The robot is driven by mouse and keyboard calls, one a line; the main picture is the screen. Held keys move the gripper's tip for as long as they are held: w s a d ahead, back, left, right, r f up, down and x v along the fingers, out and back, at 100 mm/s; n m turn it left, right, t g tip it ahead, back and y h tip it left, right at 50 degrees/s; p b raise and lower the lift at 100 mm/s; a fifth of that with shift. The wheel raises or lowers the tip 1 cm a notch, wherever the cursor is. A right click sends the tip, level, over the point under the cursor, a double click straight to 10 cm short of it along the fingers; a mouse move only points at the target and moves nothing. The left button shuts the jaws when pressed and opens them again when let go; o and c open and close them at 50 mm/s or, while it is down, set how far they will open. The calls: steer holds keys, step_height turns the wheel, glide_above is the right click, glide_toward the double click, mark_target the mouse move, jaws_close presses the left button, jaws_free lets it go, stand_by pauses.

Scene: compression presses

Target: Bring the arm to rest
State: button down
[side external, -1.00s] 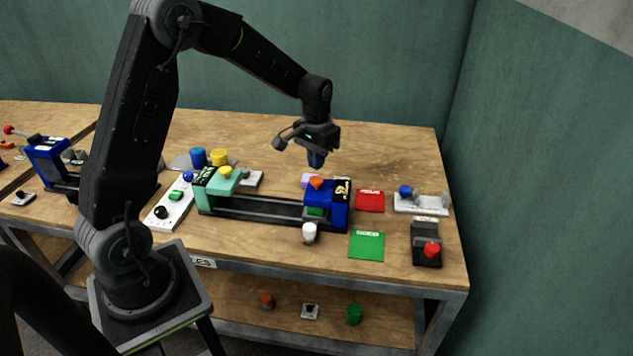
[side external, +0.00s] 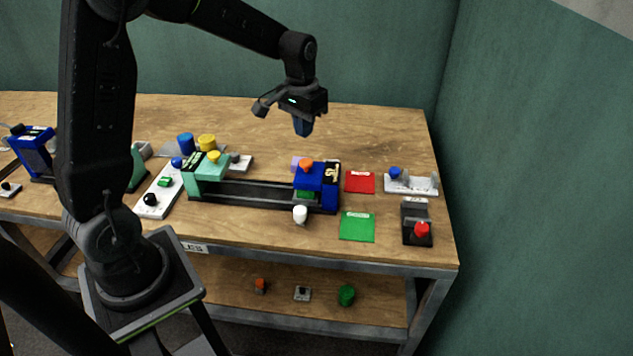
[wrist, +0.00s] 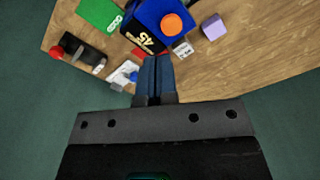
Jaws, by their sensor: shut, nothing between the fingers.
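My gripper (side external: 303,126) hangs in the air above the back part of the table, fingers pointing down, behind and above the blue end of the press. In the wrist view its blue fingers (wrist: 153,75) are together with nothing between them. The press has a blue block (side external: 318,178) with an orange knob (side external: 306,165) at its right end. A teal block (side external: 204,173) with a yellow knob stands at its left end. A dark rail joins the two ends. My gripper touches nothing.
Red (side external: 360,182) and green (side external: 357,226) mats lie right of the press. A black box with a red button (side external: 421,229) stands at the right edge. A lilac cube (wrist: 214,27) is beside the blue block. The back of the table is clear; green walls stand behind and right.

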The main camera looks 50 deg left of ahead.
steer(key=s+d+r+m+t, duration=0.1)
steer(key=s+d+r+t, duration=0.1)
steer(key=s+d+r, duration=0.65)
steer(key=s+d+r+m+t, duration=0.1)
steer(key=s+d+t, duration=0.2)
steer(key=s, duration=1)
steer(key=shift+d+m, duration=0.15)
steer(key=shift+m, duration=0.15)
